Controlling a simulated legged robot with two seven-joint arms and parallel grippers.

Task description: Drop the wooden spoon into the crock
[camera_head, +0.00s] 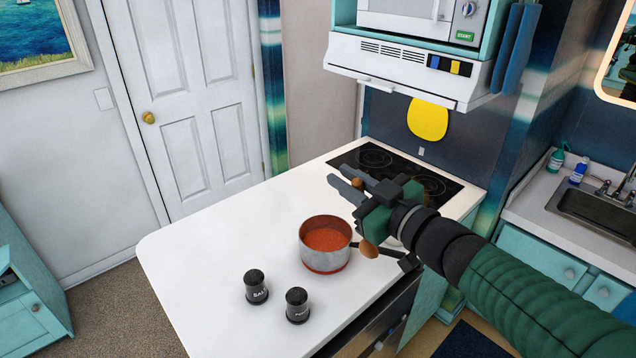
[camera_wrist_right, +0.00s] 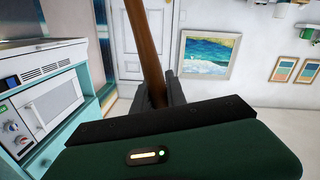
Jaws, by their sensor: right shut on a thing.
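My right gripper (camera_head: 346,188) is shut on the handle of the wooden spoon (camera_head: 369,249), above the counter between the pot and the cooktop. The spoon's brown bowl end shows below the gripper, by the right rim of the pot in the picture. In the right wrist view the brown handle (camera_wrist_right: 147,45) rises from between the fingers (camera_wrist_right: 157,92). I cannot make out a crock for sure; a small pale edge shows behind my gripper, mostly hidden. My left gripper is not in view.
A metal pot (camera_head: 318,262) with red contents stands on the white counter (camera_head: 215,235). A salt shaker (camera_head: 256,287) and a second dark shaker (camera_head: 297,305) stand in front of it. The black cooktop (camera_head: 372,158) lies behind, under a hood (camera_head: 395,70). The counter's left part is clear.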

